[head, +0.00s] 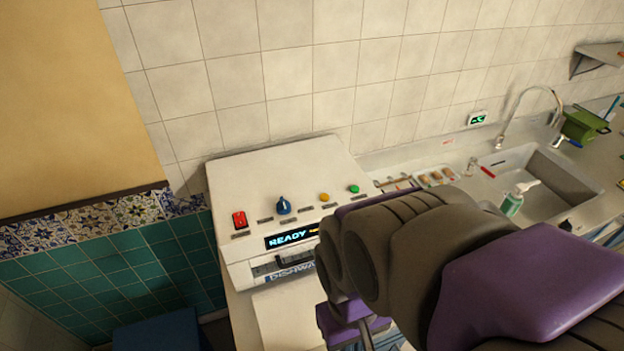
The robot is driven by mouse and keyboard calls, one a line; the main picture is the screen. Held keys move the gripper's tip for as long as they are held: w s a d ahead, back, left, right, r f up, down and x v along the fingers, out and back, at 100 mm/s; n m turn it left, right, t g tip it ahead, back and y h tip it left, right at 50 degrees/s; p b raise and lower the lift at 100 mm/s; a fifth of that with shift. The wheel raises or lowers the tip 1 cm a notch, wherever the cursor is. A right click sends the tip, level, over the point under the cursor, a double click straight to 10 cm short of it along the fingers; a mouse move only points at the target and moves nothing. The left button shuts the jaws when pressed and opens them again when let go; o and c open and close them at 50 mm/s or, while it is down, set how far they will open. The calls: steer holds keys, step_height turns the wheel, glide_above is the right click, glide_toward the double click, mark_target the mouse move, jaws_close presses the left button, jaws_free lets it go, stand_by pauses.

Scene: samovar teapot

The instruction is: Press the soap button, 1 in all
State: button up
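A white dishwasher-like machine (250,170) stands against the tiled wall, its sloped top facing me. Its controls run in a row: a red switch (239,219), a blue knob (283,205), a yellow button (324,197) and a green button (353,188). Small labels beneath them are too small to read, so I cannot tell which is the soap button. A display (290,238) reads READY, its right end covered by my arm. My arm crosses the lower right, in front of the machine's right side. Its fingertips do not show.
To the right is a counter with a sink (560,180), a faucet (528,105), a green soap bottle (513,203) and a green container (583,125). A tray (432,178) lies beside the machine. Air above the control row is clear; my arm hides the area below right.

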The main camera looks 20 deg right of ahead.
jaws_close()
stand_by(0.8)
steer(key=shift+w, duration=0.1)
